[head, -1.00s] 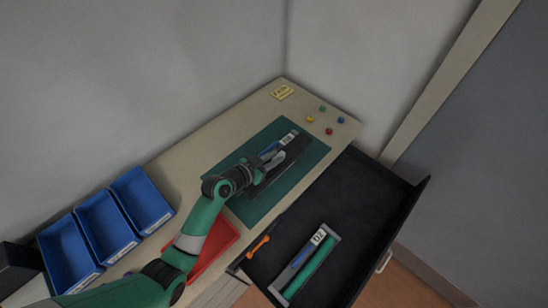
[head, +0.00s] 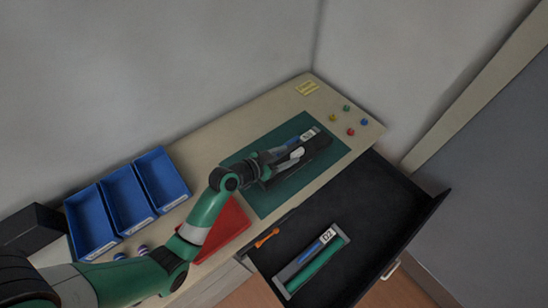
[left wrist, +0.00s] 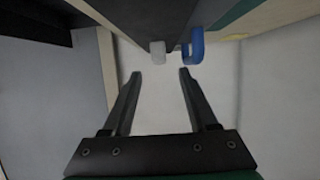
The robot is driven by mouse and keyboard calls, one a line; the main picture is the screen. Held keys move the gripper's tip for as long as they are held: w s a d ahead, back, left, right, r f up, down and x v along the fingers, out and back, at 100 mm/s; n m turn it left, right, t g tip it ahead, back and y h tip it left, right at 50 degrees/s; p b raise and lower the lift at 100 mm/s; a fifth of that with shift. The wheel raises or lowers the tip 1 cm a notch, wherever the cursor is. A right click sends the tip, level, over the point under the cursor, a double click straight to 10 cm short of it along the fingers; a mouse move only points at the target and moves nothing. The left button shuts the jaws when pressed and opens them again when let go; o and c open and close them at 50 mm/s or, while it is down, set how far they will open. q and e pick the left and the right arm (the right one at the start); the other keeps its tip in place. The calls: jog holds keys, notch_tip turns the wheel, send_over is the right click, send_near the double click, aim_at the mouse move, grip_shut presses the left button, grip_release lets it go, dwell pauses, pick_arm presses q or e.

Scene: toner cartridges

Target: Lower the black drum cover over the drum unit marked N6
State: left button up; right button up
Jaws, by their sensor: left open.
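The black drum cover (head: 319,144) lies on the green mat and has a pale handle (head: 297,153). Beside it, on the wall side, shows a drum unit with a blue handle and a white label (head: 309,133). The label is too small to read. Whether the cover sits over part of the unit cannot be told. My left gripper (head: 276,162) is open and empty, just left of the pale handle. In the left wrist view, the pale handle (left wrist: 157,53) and blue handle (left wrist: 192,47) show beyond the open fingertips (left wrist: 160,73). My right gripper is not in view.
An open black drawer (head: 385,205) at the front right holds another drum unit (head: 312,260) with a green roller and an orange tool (head: 267,237). Several coloured pegs (head: 350,132) and a yellow note (head: 307,88) lie behind.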

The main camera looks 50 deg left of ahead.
pick_arm(q)
jog(key=p+v, duration=0.1)
jog(key=v, duration=0.7)
jog(key=shift+s+r, duration=0.1)
jog(key=shift+s, duration=0.1)
